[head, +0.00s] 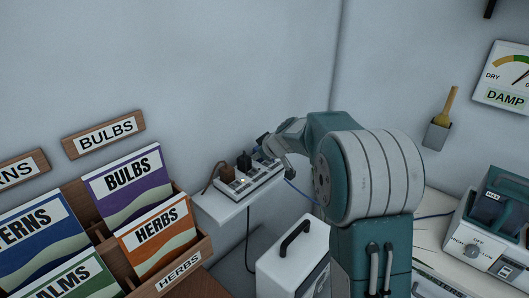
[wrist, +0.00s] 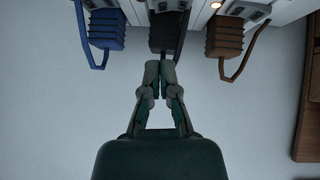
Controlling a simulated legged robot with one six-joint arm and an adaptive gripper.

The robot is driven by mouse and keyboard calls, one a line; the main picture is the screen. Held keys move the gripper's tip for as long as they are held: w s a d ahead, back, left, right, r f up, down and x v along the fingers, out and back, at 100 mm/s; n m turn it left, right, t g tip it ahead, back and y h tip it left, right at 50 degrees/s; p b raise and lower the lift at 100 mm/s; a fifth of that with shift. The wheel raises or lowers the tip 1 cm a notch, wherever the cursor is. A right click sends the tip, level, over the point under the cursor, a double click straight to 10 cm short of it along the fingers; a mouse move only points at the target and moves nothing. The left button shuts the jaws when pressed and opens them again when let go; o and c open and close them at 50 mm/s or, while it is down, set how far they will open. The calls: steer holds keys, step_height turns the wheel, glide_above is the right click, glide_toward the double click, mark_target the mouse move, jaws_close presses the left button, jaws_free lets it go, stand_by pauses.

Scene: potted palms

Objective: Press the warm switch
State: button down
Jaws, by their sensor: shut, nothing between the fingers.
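A white power strip (head: 252,181) lies on a small wall shelf, with a brown plug (head: 226,172), a black plug (head: 244,160) and a blue plug (head: 263,139) in it. In the wrist view the strip (wrist: 200,8) crosses the top edge, cut off by the frame. The blue plug (wrist: 105,29), black plug (wrist: 168,32) and brown plug (wrist: 224,36) hang there from left to right. A small warm light (wrist: 216,4) glows beside the brown plug. My gripper (wrist: 159,66) is shut and empty, its tips just below the black plug; contact is unclear. The switches are mostly out of frame.
The white shelf (head: 215,208) sticks out from the wall. A seed packet rack (head: 197,254) stands at left. A white case with a black handle (head: 297,236) is below the shelf. A device with a dial (head: 474,249) stands at right.

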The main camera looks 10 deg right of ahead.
mark_target(253, 169)
steer(key=shift+w+f, duration=0.2)
steer(key=shift+f, duration=0.65)
steer(key=shift+w+f, duration=0.2)
steer(key=shift+f, duration=0.6)
steer(key=shift+w+f, duration=0.2)
steer(key=shift+f, duration=0.65)
steer(key=shift+f, duration=0.1)
steer(key=shift+d+f, duration=0.1)
steer(key=shift+f, duration=0.1)
steer(key=shift+r, duration=0.1)
steer(key=shift+s+a+r, duration=0.25)
steer(key=shift+s+a, duration=0.15)
steer(key=shift+a, duration=0.3)
steer(key=shift+r, duration=0.1)
